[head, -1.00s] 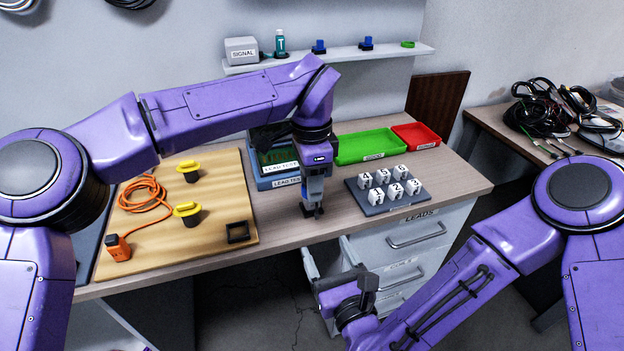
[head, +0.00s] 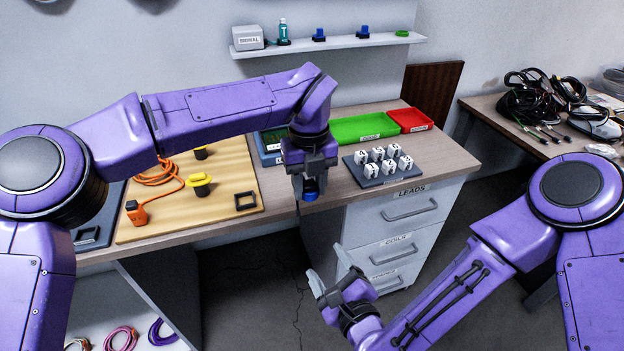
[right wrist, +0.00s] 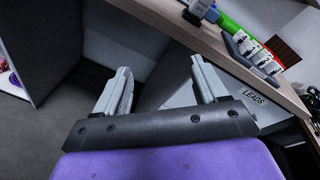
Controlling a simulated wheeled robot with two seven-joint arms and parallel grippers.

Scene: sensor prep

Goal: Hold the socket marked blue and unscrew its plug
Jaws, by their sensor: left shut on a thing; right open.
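My left gripper (head: 308,190) is shut on a small blue-and-dark piece (head: 310,195), held in the air just off the table's front edge. A thin dark line hangs below it. The fingers hide most of the piece, so I cannot read a mark or tell socket from plug. My right gripper (head: 328,268) is lower, in front of the drawers, open and empty; its spread fingers also show in the right wrist view (right wrist: 162,85). Two small blue pieces on dark bases, a left one (head: 319,35) and a right one (head: 363,31), stand on the wall shelf.
The wooden board (head: 218,217) carries yellow-topped pieces (head: 199,184), an orange lead (head: 138,212) and a black square frame (head: 246,201). A grey rack (head: 372,182) holds white numbered blocks. Green (head: 364,128) and red (head: 414,120) trays lie behind. The drawer unit (head: 408,205) stands below.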

